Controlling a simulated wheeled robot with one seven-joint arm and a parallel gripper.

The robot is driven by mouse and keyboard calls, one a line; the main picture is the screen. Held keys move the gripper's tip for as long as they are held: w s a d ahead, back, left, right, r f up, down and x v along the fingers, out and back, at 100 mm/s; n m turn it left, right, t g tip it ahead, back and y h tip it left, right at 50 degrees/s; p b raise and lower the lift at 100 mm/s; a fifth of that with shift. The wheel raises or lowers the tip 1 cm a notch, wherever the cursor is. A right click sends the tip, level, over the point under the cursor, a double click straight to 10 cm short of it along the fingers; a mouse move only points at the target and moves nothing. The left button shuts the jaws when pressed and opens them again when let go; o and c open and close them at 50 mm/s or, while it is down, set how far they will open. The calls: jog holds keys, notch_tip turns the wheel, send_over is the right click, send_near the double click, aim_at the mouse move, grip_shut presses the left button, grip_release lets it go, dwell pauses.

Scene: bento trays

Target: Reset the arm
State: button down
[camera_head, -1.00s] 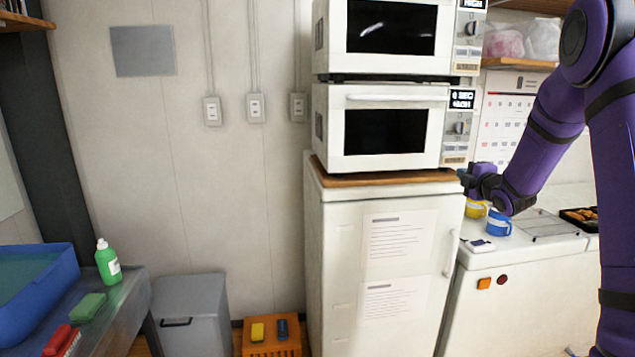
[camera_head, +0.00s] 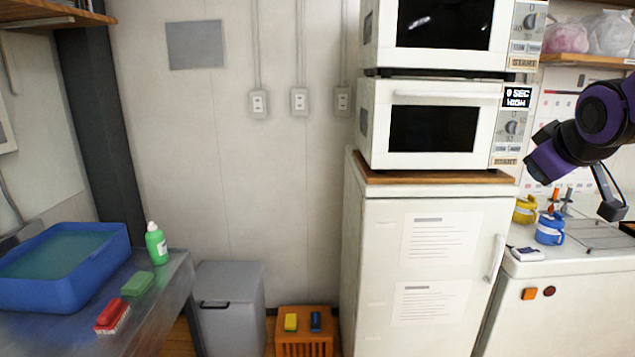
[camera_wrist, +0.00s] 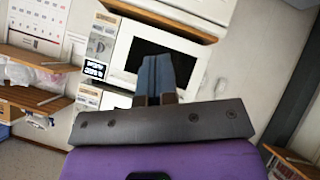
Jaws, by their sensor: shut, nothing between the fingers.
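My gripper (camera_wrist: 166,72) shows in the wrist view as two blue-grey fingers side by side, closed together with nothing between them. Behind it in that view is the white microwave (camera_wrist: 150,50), with free space between. In the head view my purple arm is folded at the right edge, above the counter (camera_head: 590,262). I cannot clearly make out the fingertips in that view.
Two stacked microwaves (camera_head: 480,125) stand on a white fridge (camera_head: 375,270). On the counter are a yellow mug (camera_head: 524,211), a blue mug (camera_head: 549,231) and a small white item (camera_head: 528,254). A blue basin (camera_head: 62,290) and green bottle (camera_head: 156,244) are at left.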

jog(key=s+a+f+m+g+y, duration=0.1)
jog(key=s+a+m+g, duration=0.1)
jog(key=s, duration=0.8)
jog(key=s+a+f+m+g+y, duration=0.1)
jog(key=s+a, duration=0.4)
jog(key=s, duration=0.5)
jog(key=shift+a+f+m+g, duration=0.3)
jog(key=shift+f+m+g, duration=0.4)
jog(key=shift+m+g, duration=0.1)
